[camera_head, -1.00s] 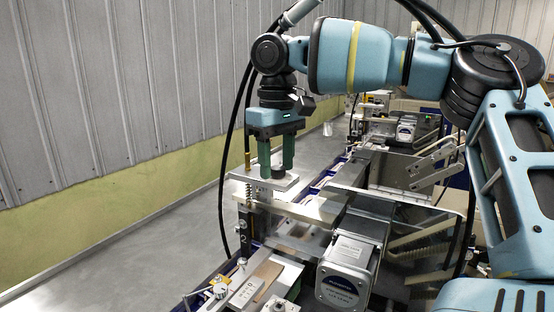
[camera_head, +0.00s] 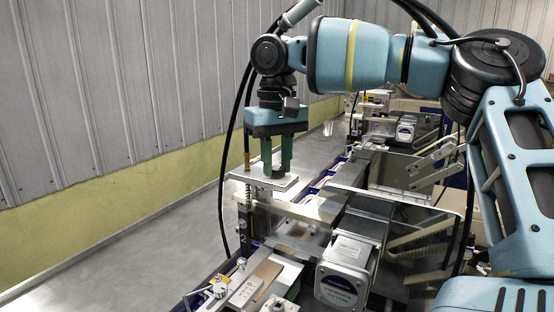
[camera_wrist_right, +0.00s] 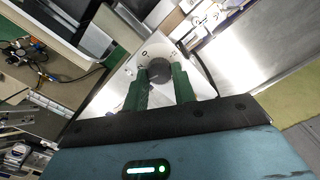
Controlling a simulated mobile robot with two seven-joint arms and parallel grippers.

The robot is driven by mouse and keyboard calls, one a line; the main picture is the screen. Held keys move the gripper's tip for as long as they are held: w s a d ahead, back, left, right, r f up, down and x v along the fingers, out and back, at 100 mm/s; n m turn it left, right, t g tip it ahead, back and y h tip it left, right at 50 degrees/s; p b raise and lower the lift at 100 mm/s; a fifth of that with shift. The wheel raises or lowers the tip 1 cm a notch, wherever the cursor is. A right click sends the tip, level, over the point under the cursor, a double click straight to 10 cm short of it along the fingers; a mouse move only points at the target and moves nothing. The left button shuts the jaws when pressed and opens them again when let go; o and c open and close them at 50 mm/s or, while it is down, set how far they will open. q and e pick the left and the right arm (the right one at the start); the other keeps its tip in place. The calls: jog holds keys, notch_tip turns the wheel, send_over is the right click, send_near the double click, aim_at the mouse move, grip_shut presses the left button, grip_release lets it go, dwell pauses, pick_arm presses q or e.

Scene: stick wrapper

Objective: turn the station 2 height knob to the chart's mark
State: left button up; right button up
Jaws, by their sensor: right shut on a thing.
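The height knob (camera_wrist_right: 160,70) is a dark round knob on a light plate (camera_wrist_right: 204,80) in the right wrist view, with small marks printed beside it. My right gripper (camera_head: 277,172) points straight down over the same plate (camera_head: 262,186) on top of the station in the head view. Its green fingers stand on either side of the knob and are shut on it; they hide the knob in the head view. The mark that the knob points to is too small to read. The chart cannot be made out. My left gripper is not in view.
A motor (camera_head: 346,268) stands right of the station, near a clear guard panel (camera_head: 430,235). A spring post (camera_head: 252,190) rises beside the plate. Small clamps and a lever (camera_head: 218,290) lie at the front. The grey floor on the left is free.

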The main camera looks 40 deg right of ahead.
aim_at(277, 167)
jog(key=m, duration=0.5)
jog(key=shift+d, duration=0.1)
jog(key=shift+m, duration=0.3)
dwell(0.4)
jog(key=o, duration=1)
jog(key=shift+r, duration=0.1)
notch_tip(277, 167, up, 6)
jog(key=shift+r+b, duration=0.25)
jog(key=shift+b, duration=0.05)
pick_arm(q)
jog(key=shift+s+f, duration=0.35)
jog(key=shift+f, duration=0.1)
pick_arm(e)
jog(key=shift+r, duration=0.6)
jog(key=shift+f, duration=0.1)
